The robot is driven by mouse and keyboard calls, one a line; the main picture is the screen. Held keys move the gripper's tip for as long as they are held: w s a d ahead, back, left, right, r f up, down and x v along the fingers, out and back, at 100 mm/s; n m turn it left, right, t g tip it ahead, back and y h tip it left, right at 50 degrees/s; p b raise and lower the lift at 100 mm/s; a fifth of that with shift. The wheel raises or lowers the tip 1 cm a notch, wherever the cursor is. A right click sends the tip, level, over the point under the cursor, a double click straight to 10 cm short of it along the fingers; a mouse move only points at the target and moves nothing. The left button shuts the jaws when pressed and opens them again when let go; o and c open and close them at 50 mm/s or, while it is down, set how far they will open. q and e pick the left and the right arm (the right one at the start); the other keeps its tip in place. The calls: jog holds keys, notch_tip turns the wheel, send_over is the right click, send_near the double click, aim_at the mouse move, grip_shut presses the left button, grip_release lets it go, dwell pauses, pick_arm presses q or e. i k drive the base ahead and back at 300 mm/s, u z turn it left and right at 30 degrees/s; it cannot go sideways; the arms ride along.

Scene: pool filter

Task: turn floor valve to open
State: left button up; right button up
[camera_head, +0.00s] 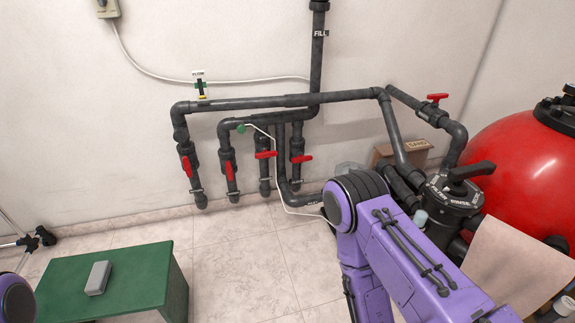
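Several valves with red handles sit on dark grey vertical pipes low on the wall. From the left, the first handle (186,166) and the second handle (229,170) run roughly along their pipes. The third handle (265,155) and the fourth handle (302,159) lie crosswise to theirs. I cannot read a label that tells which is the floor valve. My purple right arm comes in from the lower right, its joint in front of the lower pipes. My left arm shows only at the lower left edge. Neither gripper is visible.
A green box-like table (75,280) with a grey block (97,278) stands lower left. A red tank (515,150), a black multiport valve (455,195) and a cardboard box (405,150) are at right. Another red-handled valve (437,98) sits above. Tiled floor (235,265) is clear in the middle.

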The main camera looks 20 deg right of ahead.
aim_at(301, 159)
jog(key=z, duration=0.9)
jog(key=i, duration=1.85)
jog(key=u, duration=1.1)
